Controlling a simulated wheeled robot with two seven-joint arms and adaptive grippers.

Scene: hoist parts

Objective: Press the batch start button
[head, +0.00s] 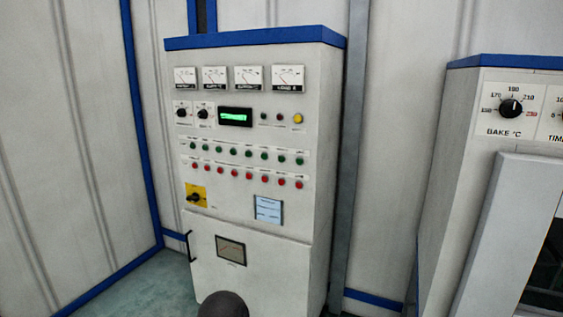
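A tall white control cabinet (255,150) with a blue top stands in the middle of the head view. Its front has a row of green buttons (248,153) above a row of red ones (250,178). A yellow button (298,118) sits higher, at the right of a lit green display (235,117). The labels are too small to read, so I cannot tell which one is the batch start button. Neither of my grippers is in view.
A second machine with a bake temperature knob (511,108) stands at the right, partly cut off. The cabinet has a yellow-backed rotary switch (195,197) and a lower door handle (189,246). A dark rounded shape (222,305), unclear what, covers the cabinet's bottom.

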